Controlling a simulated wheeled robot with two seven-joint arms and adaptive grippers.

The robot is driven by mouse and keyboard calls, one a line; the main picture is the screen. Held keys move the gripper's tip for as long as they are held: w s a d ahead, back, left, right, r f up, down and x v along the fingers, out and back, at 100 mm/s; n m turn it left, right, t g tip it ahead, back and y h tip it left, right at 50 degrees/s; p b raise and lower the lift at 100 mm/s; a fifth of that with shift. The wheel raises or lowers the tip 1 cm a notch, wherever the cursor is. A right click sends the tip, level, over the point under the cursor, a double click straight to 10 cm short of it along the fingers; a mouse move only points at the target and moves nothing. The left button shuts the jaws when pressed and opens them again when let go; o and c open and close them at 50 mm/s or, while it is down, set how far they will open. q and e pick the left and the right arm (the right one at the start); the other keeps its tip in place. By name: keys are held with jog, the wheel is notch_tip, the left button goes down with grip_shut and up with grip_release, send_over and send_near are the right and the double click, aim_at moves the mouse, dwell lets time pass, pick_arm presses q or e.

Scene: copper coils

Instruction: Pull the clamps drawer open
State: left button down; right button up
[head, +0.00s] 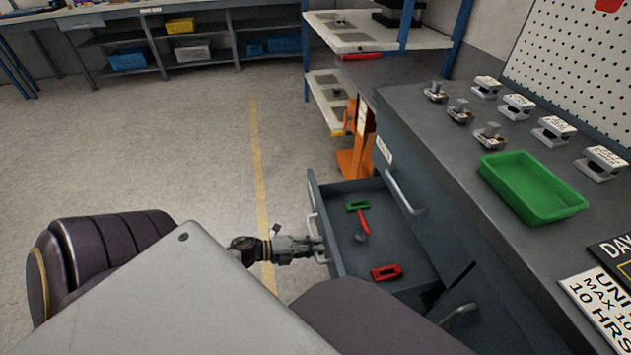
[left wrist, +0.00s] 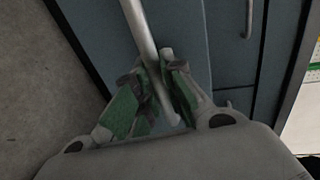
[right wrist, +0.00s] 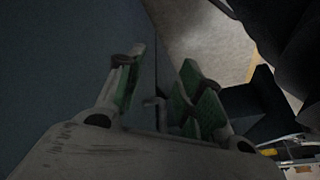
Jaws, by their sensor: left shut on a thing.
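The clamps drawer (head: 395,238) stands pulled out from the grey bench in the head view. A green clamp (head: 357,206), a red-handled piece (head: 362,228) and a red clamp (head: 386,272) lie inside it. My left gripper (head: 319,245) is at the drawer's front, shut on its bar handle (head: 313,222). In the left wrist view, the fingers (left wrist: 168,92) close around the pale handle bar (left wrist: 138,25). My right gripper (right wrist: 160,90) has its fingers apart beside a dark flat surface in the right wrist view. What lies between them is too dark to tell.
A green tray (head: 530,186) and several metal clamp fixtures stand on the bench top (head: 440,125). Another drawer handle (head: 402,192) shows on the bench front. An orange stand (head: 356,160) is behind the open drawer. The floor to the left is clear.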

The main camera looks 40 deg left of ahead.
pick_arm(q)
jog(key=c, duration=1.5)
grip_release()
jog(key=shift+s+a, duration=0.1)
jog(key=shift+s, duration=0.05)
jog(key=v, duration=1.1)
jog(key=shift+s+a, duration=0.2)
jog(key=shift+s, duration=0.1)
